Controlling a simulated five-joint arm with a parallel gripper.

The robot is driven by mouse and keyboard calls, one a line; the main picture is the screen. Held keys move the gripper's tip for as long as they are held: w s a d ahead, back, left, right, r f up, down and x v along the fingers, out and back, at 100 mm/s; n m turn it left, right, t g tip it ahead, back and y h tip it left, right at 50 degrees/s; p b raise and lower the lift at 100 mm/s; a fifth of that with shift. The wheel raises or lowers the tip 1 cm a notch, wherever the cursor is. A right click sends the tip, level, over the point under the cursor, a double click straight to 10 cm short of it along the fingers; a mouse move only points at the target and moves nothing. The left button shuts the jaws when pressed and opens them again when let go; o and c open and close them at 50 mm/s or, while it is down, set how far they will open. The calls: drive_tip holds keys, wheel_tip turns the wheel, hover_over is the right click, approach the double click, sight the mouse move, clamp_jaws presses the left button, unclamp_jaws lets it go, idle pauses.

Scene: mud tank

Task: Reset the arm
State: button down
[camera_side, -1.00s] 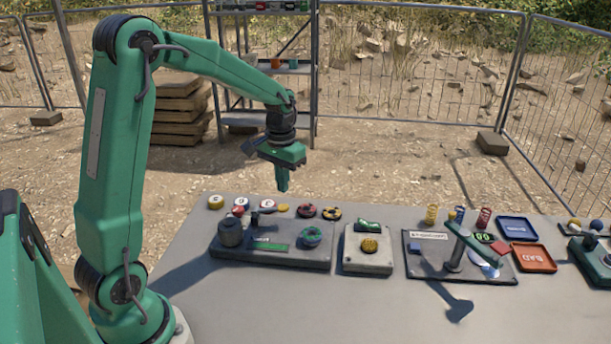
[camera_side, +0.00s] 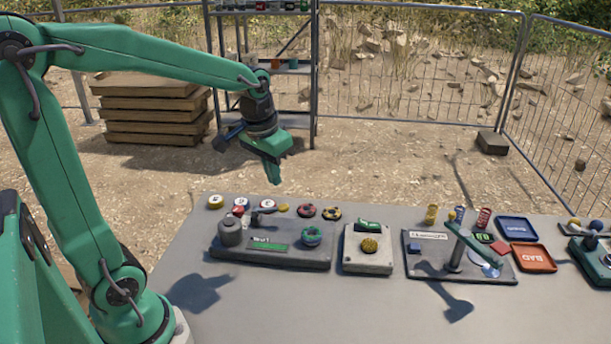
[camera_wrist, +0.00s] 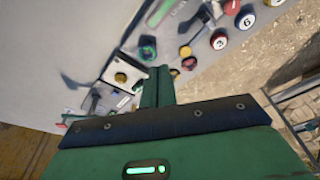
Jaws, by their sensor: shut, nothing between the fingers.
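My gripper (camera_side: 275,180) is raised in the air above the far left edge of the grey table (camera_side: 330,310) in the side view. Its green fingers are together and empty, pointing down and slightly to the right. In the wrist view the shut fingers (camera_wrist: 157,88) show in the middle, over the table's devices. The gripper touches nothing.
On the table are a grey panel with a cylinder (camera_side: 230,231), a box with a yellow knob (camera_side: 369,245), a board with a green lever (camera_side: 472,243), and blue (camera_side: 517,228) and orange (camera_side: 533,257) trays. Numbered balls (camera_wrist: 219,41) lie along the edge. The table front is clear.

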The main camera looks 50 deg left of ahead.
drive_tip(key=s+d+r+m+t, duration=0.1)
drive_tip(key=s+d+r+t, duration=0.2)
drive_tip(key=s+d, duration=0.3)
drive_tip(key=shift+s+d+m, duration=0.15)
drive_tip(key=shift+s+m, duration=0.25)
drive_tip(key=shift+s, duration=2.5)
